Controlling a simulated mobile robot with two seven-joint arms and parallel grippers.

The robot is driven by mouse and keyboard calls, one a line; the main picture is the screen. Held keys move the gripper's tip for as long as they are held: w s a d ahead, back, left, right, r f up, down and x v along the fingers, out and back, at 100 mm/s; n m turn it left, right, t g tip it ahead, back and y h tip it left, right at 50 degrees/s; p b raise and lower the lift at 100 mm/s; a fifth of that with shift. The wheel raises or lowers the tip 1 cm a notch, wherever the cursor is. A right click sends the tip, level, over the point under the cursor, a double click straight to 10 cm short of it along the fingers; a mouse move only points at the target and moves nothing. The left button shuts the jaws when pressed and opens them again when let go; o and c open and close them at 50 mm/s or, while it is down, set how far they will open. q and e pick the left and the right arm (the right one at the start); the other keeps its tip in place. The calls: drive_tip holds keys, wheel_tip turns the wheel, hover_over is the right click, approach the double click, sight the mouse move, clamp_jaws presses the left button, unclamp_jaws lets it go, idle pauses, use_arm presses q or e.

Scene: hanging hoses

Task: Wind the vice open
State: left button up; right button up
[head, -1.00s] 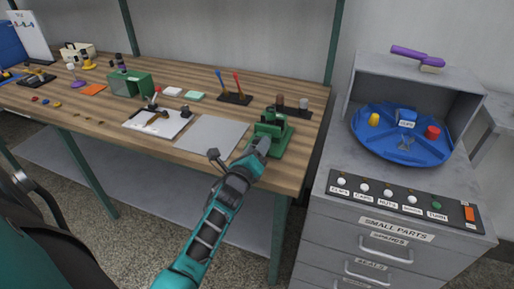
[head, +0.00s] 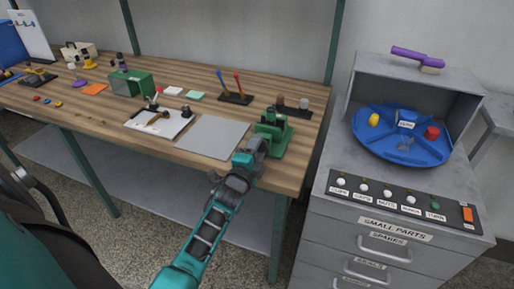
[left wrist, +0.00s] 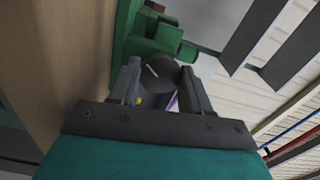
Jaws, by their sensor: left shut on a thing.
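The green vice (head: 274,136) stands at the front right edge of the wooden workbench. My left gripper (head: 258,146) reaches it from the front, at the bench edge. In the left wrist view, the fingers of my left gripper (left wrist: 160,88) are on either side of a dark round knob (left wrist: 157,73) with a pale line on its face, and they are shut on it. The green vice body (left wrist: 148,42) is just behind the knob. The jaw gap of the vice is hard to make out. My right gripper is not in view.
A grey mat (head: 212,137) lies left of the vice. A dark rack (head: 292,108) with small cylinders stands behind it. A grey drawer cabinet (head: 390,225) with a blue turntable (head: 372,143) stands to the right, across a narrow gap.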

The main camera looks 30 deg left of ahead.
use_arm(q)
drive_tip(key=n, duration=0.5)
drive_tip(key=shift+n, duration=0.3)
drive_tip(key=n, duration=0.5)
drive_tip(key=shift+f, duration=0.1)
drive_tip(key=n, duration=0.5)
drive_tip(key=shift+d+n, duration=0.1)
drive_tip(key=shift+n, duration=0.3)
drive_tip(key=n, duration=0.6)
drive_tip(key=shift+d, duration=0.1)
drive_tip(key=n, duration=0.9)
drive_tip(key=shift+b, duration=0.35)
drive_tip(key=n+b, duration=0.1)
drive_tip(key=n, duration=0.4)
drive_tip(key=shift+n, duration=0.4)
drive_tip(key=n+b, duration=0.1)
drive_tip(key=n, duration=0.3)
drive_tip(key=shift+r, duration=0.2)
drive_tip(key=shift+n, duration=0.4)
